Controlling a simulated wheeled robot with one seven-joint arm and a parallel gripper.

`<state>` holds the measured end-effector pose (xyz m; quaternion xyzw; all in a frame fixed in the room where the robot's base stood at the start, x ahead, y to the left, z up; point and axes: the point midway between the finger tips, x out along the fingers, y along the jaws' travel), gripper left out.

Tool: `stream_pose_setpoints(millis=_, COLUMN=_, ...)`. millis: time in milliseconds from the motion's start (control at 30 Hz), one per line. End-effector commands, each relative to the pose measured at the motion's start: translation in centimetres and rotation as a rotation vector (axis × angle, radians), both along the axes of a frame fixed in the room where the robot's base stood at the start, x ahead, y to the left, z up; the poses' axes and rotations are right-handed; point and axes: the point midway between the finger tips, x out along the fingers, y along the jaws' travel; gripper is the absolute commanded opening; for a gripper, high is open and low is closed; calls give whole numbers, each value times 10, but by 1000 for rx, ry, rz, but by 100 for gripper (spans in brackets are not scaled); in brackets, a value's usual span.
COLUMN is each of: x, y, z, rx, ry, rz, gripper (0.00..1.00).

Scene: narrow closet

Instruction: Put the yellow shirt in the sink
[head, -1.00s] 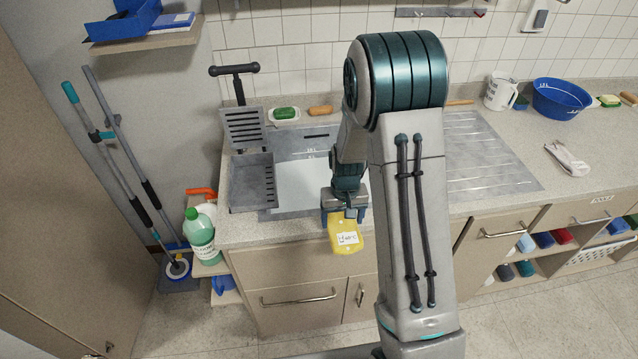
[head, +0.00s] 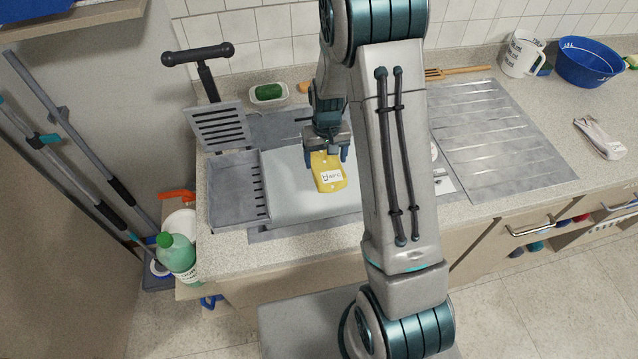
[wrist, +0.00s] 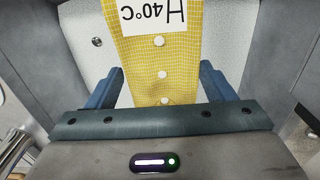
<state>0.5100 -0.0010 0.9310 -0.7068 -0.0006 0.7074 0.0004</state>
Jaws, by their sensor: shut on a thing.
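The yellow shirt (head: 326,183) hangs from my gripper (head: 326,152) above the sink in the head view. In the wrist view the shirt (wrist: 160,60) is a yellow checked cloth with white buttons and a white label reading "H 40°C". My gripper (wrist: 162,92) is shut on it, a blue finger on each side. The sink (head: 285,195) is a grey basin with a pale bottom, set in the counter. My arm hides its right part. I cannot tell how high the shirt is above the bottom.
A grey slotted tray (head: 237,187) stands at the sink's left side. A ribbed drainboard (head: 500,130) lies to the right. A white jug (head: 521,54), a blue tub (head: 590,62) and a pale cloth (head: 598,138) are on the right counter. A green bottle (head: 178,258) stands low at left.

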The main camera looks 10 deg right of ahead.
Motion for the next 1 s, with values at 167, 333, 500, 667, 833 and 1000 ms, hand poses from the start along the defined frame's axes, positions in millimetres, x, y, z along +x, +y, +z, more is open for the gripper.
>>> stream_pose_setpoints(millis=167, x=17, y=0, z=-38, rx=0, ry=-4, rz=2, gripper=49)
stream_pose_setpoints(millis=333, x=31, y=-2, z=-61, rx=0, ry=-4, rz=1, gripper=49)
stream_pose_setpoints(millis=500, x=43, y=-3, z=-80, rx=0, ry=-4, rz=0, gripper=49)
stream_pose_setpoints(millis=667, x=51, y=-4, z=-91, rx=-1, ry=-3, rz=0, gripper=49)
stream_pose_setpoints(millis=833, x=55, y=-4, z=-95, rx=-2, ry=-2, rz=0, gripper=49)
stream_pose_setpoints(millis=1000, x=55, y=-4, z=-116, rx=-2, ry=4, rz=0, gripper=49)
